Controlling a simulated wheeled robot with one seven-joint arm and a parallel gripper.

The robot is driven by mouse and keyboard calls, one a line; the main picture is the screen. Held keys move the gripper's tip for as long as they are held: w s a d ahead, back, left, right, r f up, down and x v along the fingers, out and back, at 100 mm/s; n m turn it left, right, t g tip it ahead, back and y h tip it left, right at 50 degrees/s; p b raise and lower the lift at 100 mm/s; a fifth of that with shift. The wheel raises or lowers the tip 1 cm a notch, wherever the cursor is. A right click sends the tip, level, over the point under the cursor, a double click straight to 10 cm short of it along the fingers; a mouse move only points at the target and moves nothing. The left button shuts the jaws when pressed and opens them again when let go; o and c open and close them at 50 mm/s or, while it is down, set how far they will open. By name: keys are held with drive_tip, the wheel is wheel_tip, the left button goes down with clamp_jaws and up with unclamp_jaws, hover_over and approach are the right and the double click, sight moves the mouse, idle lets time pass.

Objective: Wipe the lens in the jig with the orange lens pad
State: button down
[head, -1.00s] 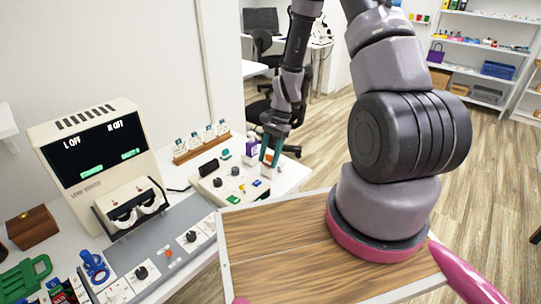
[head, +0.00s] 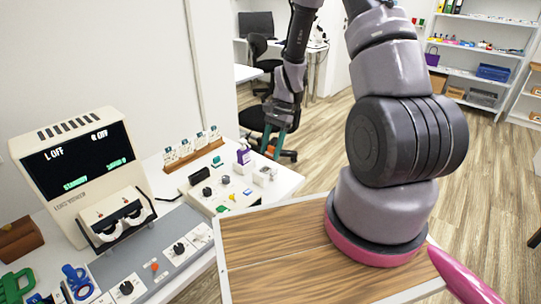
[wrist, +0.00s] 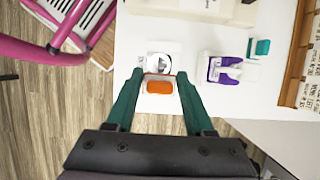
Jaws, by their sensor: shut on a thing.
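The orange lens pad (wrist: 159,87) is in the wrist view, between the two green fingertips of my gripper (wrist: 160,78). My gripper is shut on it. The jig (wrist: 173,48) is a small white block just beyond the pad, with the round, shiny lens (wrist: 159,63) in it. In the picture the pad lies just below the lens; whether they touch I cannot tell. In the head view my gripper (head: 271,151) is by the bench's far right end, just beyond the jig (head: 264,174).
A purple and white item (wrist: 222,68) stands right of the jig, with a small teal block (wrist: 262,47) and a wooden card rack (wrist: 292,82) beyond. The lens tester (head: 80,165) and control panel fill the bench's left. Floor lies beyond the bench edge.

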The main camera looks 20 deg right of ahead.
sight(271, 147)
drive_tip(key=shift+r, duration=1.9)
